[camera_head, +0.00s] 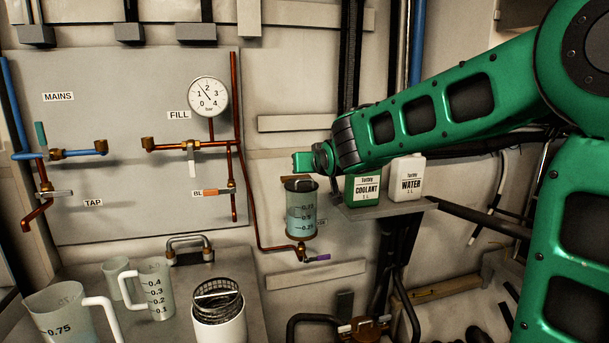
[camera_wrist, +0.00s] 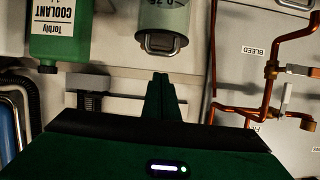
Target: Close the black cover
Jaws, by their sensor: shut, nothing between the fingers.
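A clear graduated vessel (camera_head: 301,216) with bluish liquid hangs on the wall panel. A dark cover (camera_head: 300,185) shows at its top, just below my gripper; I cannot tell for sure whether it sits fully flat. My gripper (camera_head: 302,162) is shut and empty, at the end of the green arm reaching in from the right. The upside-down wrist view shows the vessel (camera_wrist: 165,16) with a metal loop handle (camera_wrist: 162,44) at its top end. There my gripper's shut fingertips (camera_wrist: 161,76) point toward that end, apart from it in the picture.
A green coolant bottle (camera_head: 364,190) and a white water bottle (camera_head: 406,178) stand on a shelf (camera_head: 385,209) right of the vessel. Copper pipes and a gauge (camera_head: 208,97) are to the left. Jugs (camera_head: 62,314) and a white container with a mesh basket (camera_head: 219,318) stand below left.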

